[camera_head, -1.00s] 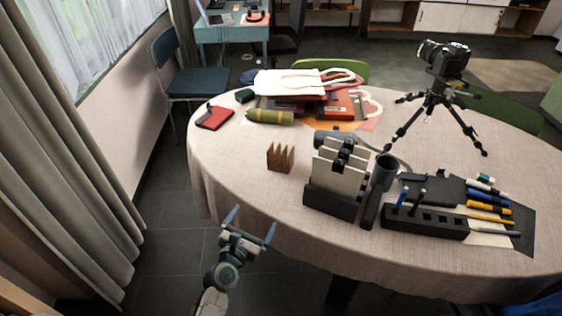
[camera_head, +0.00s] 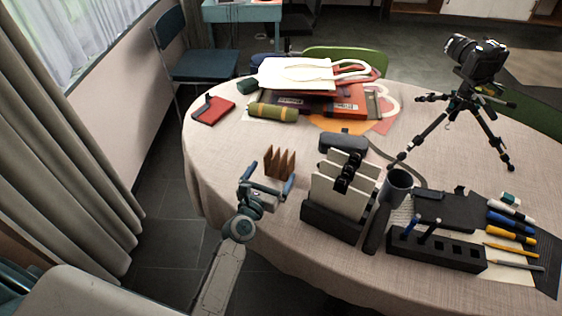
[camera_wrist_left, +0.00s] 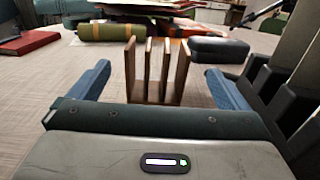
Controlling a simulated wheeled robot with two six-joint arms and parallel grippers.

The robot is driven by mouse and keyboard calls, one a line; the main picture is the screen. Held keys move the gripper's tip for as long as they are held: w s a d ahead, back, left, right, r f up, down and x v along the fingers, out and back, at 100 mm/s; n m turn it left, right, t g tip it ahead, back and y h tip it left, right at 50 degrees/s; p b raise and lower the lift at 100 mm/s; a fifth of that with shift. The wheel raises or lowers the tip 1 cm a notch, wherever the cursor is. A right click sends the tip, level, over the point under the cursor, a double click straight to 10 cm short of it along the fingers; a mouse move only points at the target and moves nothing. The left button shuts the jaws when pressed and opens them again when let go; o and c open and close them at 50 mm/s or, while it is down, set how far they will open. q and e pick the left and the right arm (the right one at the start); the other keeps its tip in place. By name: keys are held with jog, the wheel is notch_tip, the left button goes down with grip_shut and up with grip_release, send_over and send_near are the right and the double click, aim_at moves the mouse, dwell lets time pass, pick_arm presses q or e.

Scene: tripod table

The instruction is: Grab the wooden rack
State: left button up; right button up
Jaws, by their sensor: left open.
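The wooden rack (camera_head: 279,163) is a small brown holder with several upright slats, standing near the left-front edge of the table. My left gripper (camera_head: 268,178) is open just in front of it. In the left wrist view the rack (camera_wrist_left: 158,72) stands upright ahead, between the two blue fingers of the left gripper (camera_wrist_left: 158,85). There is a gap on both sides, and I see no contact. The rack's lower part is partly hidden by my gripper. My right gripper is not in view.
A black-and-white file holder (camera_head: 333,218) stands close to the right of the rack. A green roll (camera_head: 272,112), a red notebook (camera_head: 213,110) and stacked bags (camera_head: 300,75) lie behind. A pen stand (camera_head: 436,250) and camera tripod (camera_head: 460,108) are further right. Bare tablecloth lies left of the rack.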

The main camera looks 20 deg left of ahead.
aim_at(279, 157)
pick_arm(q)
jog(key=shift+w+r, duration=0.1)
jog(key=shift+w, duration=0.55)
jog(key=shift+w+d, duration=0.1)
jog(key=shift+w, duration=0.6)
jog(key=w, duration=0.4)
jog(key=shift+w+d, duration=0.1)
jog(key=shift+w, duration=0.3)
jog(key=shift+r, duration=0.1)
jog(key=shift+c, duration=0.7)
jog(key=c, duration=1)
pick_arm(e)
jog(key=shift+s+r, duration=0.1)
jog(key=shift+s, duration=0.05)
